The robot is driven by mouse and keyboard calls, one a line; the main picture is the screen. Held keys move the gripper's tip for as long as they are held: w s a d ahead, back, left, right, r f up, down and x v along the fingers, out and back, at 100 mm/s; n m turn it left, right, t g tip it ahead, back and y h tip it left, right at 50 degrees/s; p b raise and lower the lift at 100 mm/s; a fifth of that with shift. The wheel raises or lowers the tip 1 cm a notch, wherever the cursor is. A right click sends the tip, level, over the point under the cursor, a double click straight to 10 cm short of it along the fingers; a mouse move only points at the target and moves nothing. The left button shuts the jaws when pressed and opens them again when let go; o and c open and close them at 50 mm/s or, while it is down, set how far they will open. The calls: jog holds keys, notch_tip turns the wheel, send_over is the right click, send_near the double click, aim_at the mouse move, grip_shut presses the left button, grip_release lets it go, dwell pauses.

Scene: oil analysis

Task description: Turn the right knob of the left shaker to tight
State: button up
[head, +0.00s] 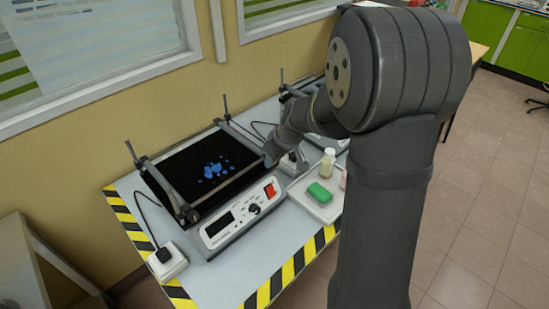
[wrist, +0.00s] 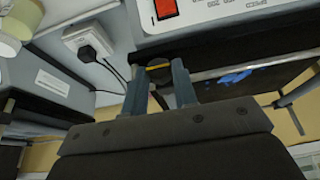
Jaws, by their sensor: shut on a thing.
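The left shaker (head: 237,217) stands on the table, with a black platform, side bars and a white front panel. Its panel also shows at the top of the wrist view (wrist: 225,28). My gripper (head: 268,158) is at the right end of the shaker's bars. In the wrist view my gripper (wrist: 167,80) has its two grey fingers closed around the dark right knob (wrist: 158,74), by the end of a metal bar. A yellow-orange stripe shows between the fingertips. The knob is hidden in the head view and partly covered by the fingers in the wrist view.
A power socket with a black plug (wrist: 90,42) sits right beside the shaker. A second device (wrist: 48,82) stands close on the other side. A tray (head: 318,207) with a green block (head: 319,193) and a bottle (head: 327,163) is to the right. Blue pieces (head: 215,170) lie on the platform.

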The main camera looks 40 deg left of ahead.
jog(key=shift+w+g, duration=0.1)
jog(key=shift+g, duration=0.2)
jog(key=g, duration=0.1)
jog(key=m+g, duration=0.1)
jog(key=g, duration=0.1)
jog(key=shift+w+f, duration=0.1)
jog(key=shift+w, duration=0.25)
jog(key=shift+w+f+m+g+y, duration=0.15)
jog(key=shift+f+m+g+y, duration=0.3)
jog(key=shift+g, duration=1.7)
jog(key=shift+w+f+m+g+y, duration=0.2)
jog(key=shift+m+g, duration=0.5)
jog(key=shift+g, duration=1.5)
jog(key=shift+w+f+m+g+y, duration=0.15)
jog(key=shift+f+m+g+y, duration=0.3)
jog(key=shift+g, duration=1.7)
jog(key=shift+r, duration=0.2)
jog(key=o, duration=1)
